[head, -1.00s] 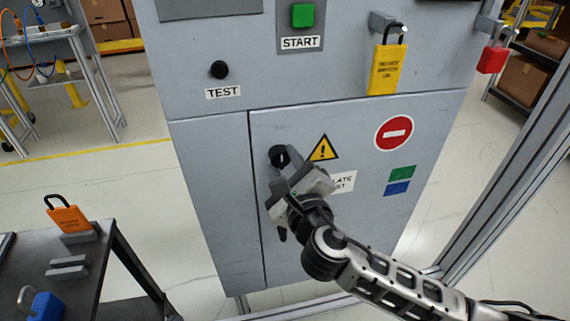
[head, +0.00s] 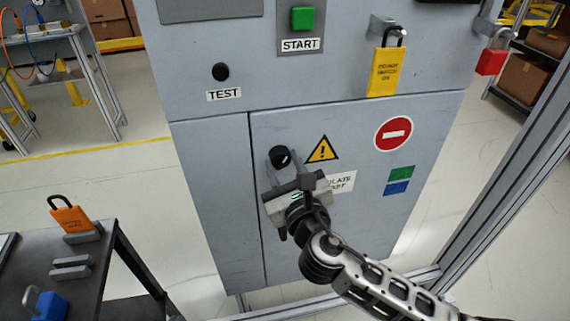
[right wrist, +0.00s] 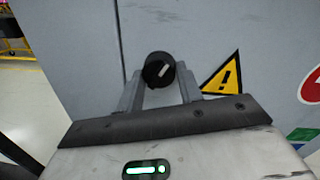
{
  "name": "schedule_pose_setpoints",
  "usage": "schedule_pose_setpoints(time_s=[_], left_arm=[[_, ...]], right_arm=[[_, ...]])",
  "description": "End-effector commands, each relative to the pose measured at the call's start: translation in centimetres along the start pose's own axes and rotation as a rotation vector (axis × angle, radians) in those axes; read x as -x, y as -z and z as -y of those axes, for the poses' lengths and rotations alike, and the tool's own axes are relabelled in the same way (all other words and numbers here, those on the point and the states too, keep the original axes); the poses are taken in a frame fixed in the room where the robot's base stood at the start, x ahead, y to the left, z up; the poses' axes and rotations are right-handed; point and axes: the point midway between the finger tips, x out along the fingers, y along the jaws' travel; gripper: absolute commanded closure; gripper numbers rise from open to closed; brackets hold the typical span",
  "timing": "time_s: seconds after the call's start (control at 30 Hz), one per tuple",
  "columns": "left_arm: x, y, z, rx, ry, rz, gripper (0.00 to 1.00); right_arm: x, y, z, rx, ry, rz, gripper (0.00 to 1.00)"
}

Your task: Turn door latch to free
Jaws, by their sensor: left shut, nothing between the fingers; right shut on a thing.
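The door latch is a round black knob (head: 280,157) with a pale mark on its face, on the grey cabinet door near its left edge. It also shows in the right wrist view (right wrist: 159,70), where the pale mark slants up to the right. My right gripper (head: 283,167) reaches in from the lower right. Its two grey fingers stand on either side of the knob and are shut on it. The gripper body covers part of the door below the latch. My left gripper is not in view.
A yellow warning triangle (head: 322,150) and a partly hidden white label (head: 342,182) are beside the latch. Above are a TEST button (head: 221,72), a green START button (head: 303,17) and a yellow padlock tag (head: 388,71). A dark table (head: 95,262) with padlocks stands lower left.

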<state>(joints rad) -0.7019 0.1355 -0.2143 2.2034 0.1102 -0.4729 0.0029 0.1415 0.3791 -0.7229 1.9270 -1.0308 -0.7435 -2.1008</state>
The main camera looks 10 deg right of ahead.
Motion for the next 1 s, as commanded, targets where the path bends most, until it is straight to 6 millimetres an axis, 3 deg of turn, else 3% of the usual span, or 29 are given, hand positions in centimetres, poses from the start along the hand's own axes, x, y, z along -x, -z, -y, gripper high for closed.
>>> schedule_pose_setpoints(time_s=[1.0], left_arm=[[-0.60,-0.56,0.13,-0.011,-0.001,-0.027,1.00]], right_arm=[[-0.02,0.09,-0.46,-0.914,0.053,0.053,0.87]])
